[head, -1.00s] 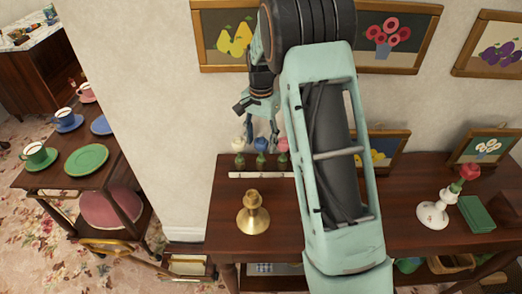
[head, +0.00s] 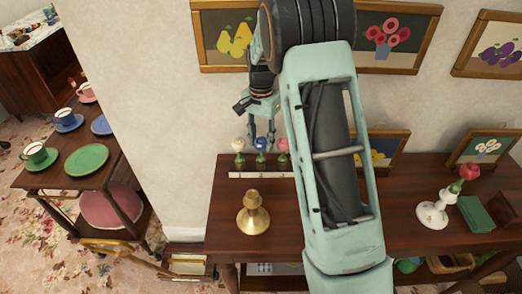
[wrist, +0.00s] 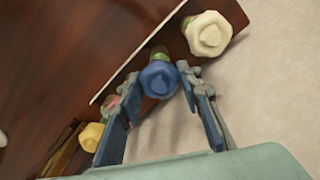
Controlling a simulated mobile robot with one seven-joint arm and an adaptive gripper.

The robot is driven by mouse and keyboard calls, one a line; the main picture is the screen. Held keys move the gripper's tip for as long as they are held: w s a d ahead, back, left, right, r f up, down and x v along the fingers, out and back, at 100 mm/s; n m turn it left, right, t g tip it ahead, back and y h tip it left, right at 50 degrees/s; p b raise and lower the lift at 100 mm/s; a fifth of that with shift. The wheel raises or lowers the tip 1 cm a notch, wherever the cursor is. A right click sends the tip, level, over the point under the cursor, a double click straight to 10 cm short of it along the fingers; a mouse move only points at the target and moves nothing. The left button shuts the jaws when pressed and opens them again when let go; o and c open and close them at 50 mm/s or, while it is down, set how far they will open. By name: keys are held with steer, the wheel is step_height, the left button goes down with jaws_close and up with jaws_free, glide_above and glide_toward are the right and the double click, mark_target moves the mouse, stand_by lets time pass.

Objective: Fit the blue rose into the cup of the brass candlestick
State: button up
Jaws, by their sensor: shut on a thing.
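The blue rose (head: 261,143) stands upright in a white rack (head: 245,175) at the back of the dark table, between a white rose (head: 238,144) and a pink one (head: 283,144). My gripper (head: 262,137) points down over it, its fingers shut on the rose's sides. In the wrist view the blue rose (wrist: 158,79) sits between my fingertips (wrist: 161,84); its stem is mostly hidden. The brass candlestick (head: 253,217) stands upright on the table in front of the rack, its cup at the top, with nothing seen in it.
The white rose (wrist: 209,35) is close beside my fingers in the wrist view; a yellow rose (wrist: 92,136) shows at lower left. A white candlestick (head: 433,214) with a red rose (head: 469,173) and a green box (head: 477,213) stand at right. Framed pictures hang behind.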

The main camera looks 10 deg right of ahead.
steer(key=shift+r+p, duration=1.05)
steer(key=shift+r, duration=0.55)
steer(key=shift+r+p, duration=0.65)
steer(key=shift+r, duration=0.3)
